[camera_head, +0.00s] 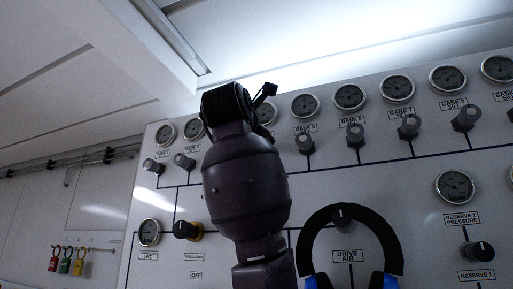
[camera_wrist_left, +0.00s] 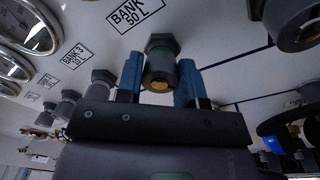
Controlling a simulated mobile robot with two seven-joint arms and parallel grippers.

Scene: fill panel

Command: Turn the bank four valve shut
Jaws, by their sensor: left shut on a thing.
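In the left wrist view a dark valve knob (camera_wrist_left: 161,52) with a brass-coloured centre stands between the two blue-padded fingers of my left gripper (camera_wrist_left: 158,80), which is shut on it. A label reading BANK, 50 L (camera_wrist_left: 138,13) sits above it; its number is not legible. The neighbouring label reads BANK 3 (camera_wrist_left: 75,56), so this knob appears to be bank four's. In the head view my left gripper (camera_head: 240,103) is at the upper row, and the arm hides the held knob. A gauge (camera_head: 264,112) shows partly beside it.
Other valve knobs stand close on both sides, including one (camera_head: 305,143) to the right. The regulator knob (camera_head: 187,230) is left of my arm. Coloured padlocks (camera_head: 66,263) hang on the left wall.

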